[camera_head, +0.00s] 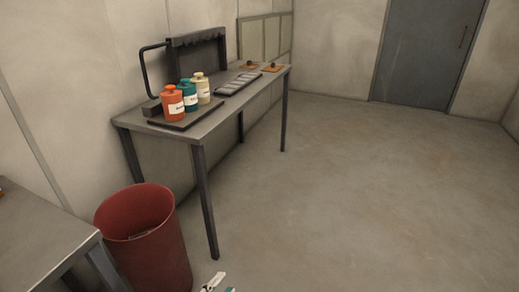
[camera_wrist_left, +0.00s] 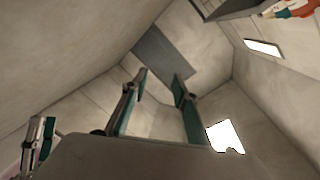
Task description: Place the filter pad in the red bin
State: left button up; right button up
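The red bin (camera_head: 160,262) stands upright on the floor between two tables, at the lower left of the head view. A small brownish flat thing (camera_head: 139,235) shows inside it; I cannot tell whether it is the filter pad. No other filter pad can be made out. My left gripper (camera_head: 217,284) just enters the head view's bottom edge, right of the bin and apart from it. In the left wrist view, its two green-padded fingers (camera_wrist_left: 157,85) are spread with nothing between them. Part of what looks like my right gripper (camera_wrist_left: 40,140) shows at that view's left edge, its opening unclear.
A grey table (camera_head: 222,117) along the wall carries orange, teal and cream canisters (camera_head: 190,95), a grey slotted tray (camera_head: 240,82) and two small orange-brown items (camera_head: 272,67). Another table (camera_head: 38,245) stands at lower left. The floor (camera_head: 350,190) to the right is clear, up to a grey door (camera_head: 425,50).

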pick_arm(q)
jog(key=s+a+f+n+g+y, duration=0.4)
jog(key=s+a+f+n+y, duration=0.1)
jog(key=s+a+f+n, duration=0.5)
jog(key=s+f+n, duration=0.1)
jog(key=s+n, duration=0.1)
jog(key=shift+s+f+n, duration=0.25)
jog(key=shift+n, duration=0.05)
